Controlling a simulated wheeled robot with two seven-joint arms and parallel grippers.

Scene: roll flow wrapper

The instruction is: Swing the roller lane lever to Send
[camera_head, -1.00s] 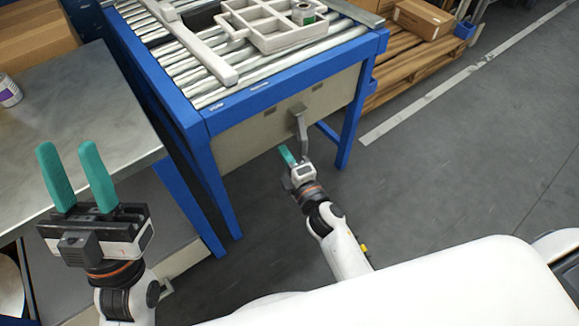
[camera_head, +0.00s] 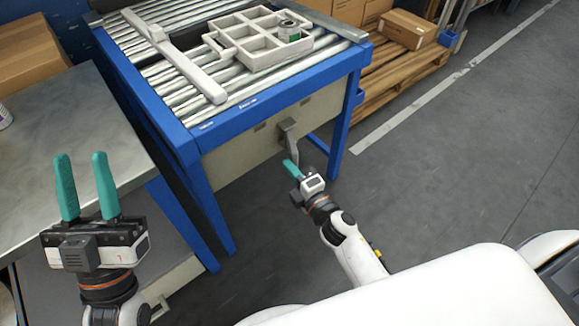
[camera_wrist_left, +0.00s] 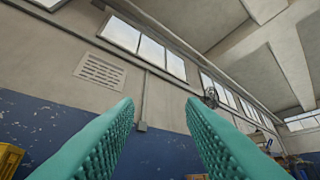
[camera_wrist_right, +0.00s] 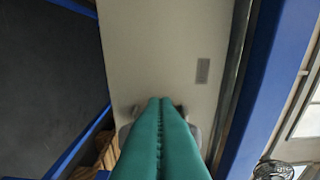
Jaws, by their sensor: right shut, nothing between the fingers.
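The roller lane lever (camera_head: 287,131) is a grey handle hanging downward from the cream front panel (camera_head: 240,155) of the blue-framed roller table. My right gripper (camera_head: 290,168) is shut and empty at the lever's lower end. I cannot tell whether its fingers touch the lever. In the right wrist view, the shut teal fingers (camera_wrist_right: 160,105) point at the panel (camera_wrist_right: 150,50) and hide most of what is behind them. Grey parts show on both sides of them. My left gripper (camera_head: 82,165) is open and empty, far left of the lever.
Rollers carry a pale divided tray (camera_head: 255,58) with a small can (camera_head: 289,31) and a long pale bar (camera_head: 178,55). A metal-topped table (camera_head: 60,125) stands at left. A pallet with boxes (camera_head: 407,29) is behind at right. The floor (camera_head: 450,150) at right is clear.

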